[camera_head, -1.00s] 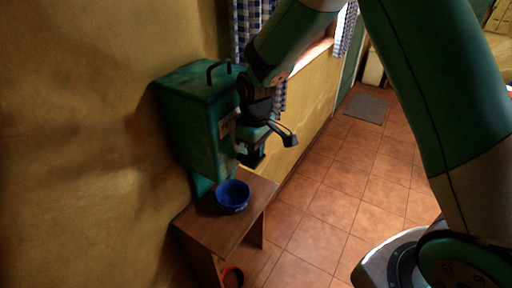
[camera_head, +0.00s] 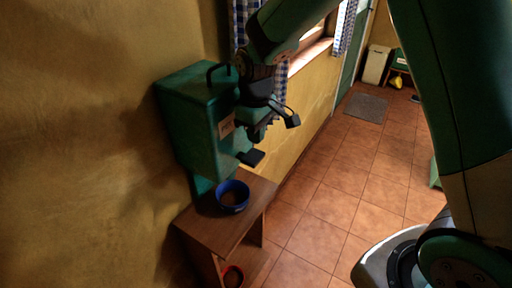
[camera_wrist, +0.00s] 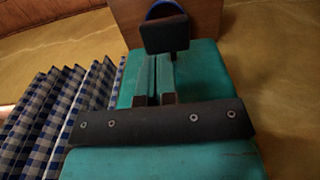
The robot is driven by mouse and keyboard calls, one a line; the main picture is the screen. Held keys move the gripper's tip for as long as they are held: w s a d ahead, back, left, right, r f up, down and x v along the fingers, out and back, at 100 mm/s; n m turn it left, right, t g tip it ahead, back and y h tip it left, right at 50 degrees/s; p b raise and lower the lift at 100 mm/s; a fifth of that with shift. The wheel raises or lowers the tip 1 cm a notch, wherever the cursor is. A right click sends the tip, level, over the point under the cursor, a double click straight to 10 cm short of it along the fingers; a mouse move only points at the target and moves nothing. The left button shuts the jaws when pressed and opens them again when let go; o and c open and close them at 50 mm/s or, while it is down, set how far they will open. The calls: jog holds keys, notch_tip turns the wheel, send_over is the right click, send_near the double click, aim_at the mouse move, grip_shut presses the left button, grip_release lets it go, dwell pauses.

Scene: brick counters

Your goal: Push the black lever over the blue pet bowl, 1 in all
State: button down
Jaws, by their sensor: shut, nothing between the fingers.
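A green box dispenser (camera_head: 190,115) with a dark handle on top is fixed to the wall. Its black lever (camera_head: 251,157) is a flat pad sticking out from the lower front, and it also shows in the wrist view (camera_wrist: 165,34). The blue pet bowl (camera_head: 233,205) stands below the lever on a wooden shelf (camera_head: 222,232); part of its rim shows behind the lever in the wrist view (camera_wrist: 166,7). The bowl's inside looks brownish. My gripper (camera_head: 258,131) is shut and empty, just above the lever. It seems apart from the lever, but exact contact is hard to tell.
A blue checked curtain (camera_head: 243,22) and a window sill are behind my arm. The tiled floor (camera_head: 335,190) to the right is clear as far as a grey mat (camera_head: 366,107).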

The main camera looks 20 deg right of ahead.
aim_at(256, 156)
notch_tip(256, 156, up, 6)
jog(key=b, duration=0.1)
jog(key=shift+r, duration=0.15)
dwell(0.8)
jog(key=s+a+r+y, duration=0.2)
jog(key=s, duration=1)
jog(key=s+a+r+y+b, duration=0.1)
jog(key=s+a+r+y, duration=0.1)
jog(key=s, duration=1.1)
jog(key=shift+a+r, duration=0.15)
jog(key=shift+a, duration=0.3)
